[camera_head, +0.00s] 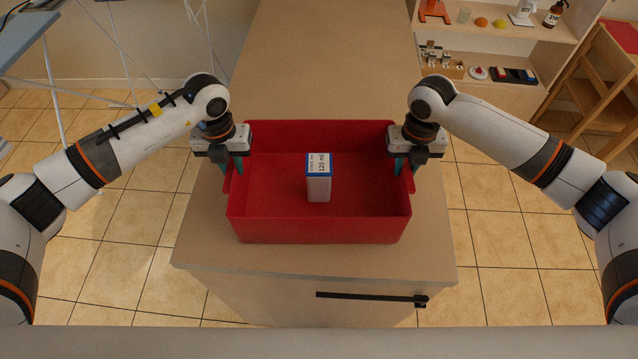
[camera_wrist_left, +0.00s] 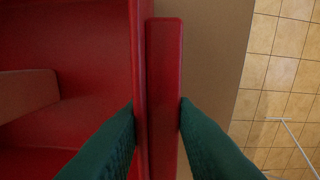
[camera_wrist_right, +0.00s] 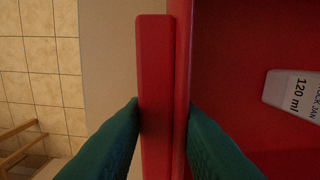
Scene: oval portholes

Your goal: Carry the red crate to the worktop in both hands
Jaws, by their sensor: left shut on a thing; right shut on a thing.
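The red crate (camera_head: 320,228) is at the near end of the tan worktop (camera_head: 330,60), level and open at the top. I cannot tell whether it rests on the surface or is slightly above it. A white box with a blue rim, marked 120 ml (camera_head: 319,180), stands inside it. My left gripper (camera_head: 233,170) is shut on the crate's left handle (camera_wrist_left: 164,80). My right gripper (camera_head: 404,168) is shut on the right handle (camera_wrist_right: 155,80). In each wrist view the green fingers lie on both sides of the handle.
The worktop is clear beyond the crate. A black bar handle (camera_head: 370,298) is on its front face.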

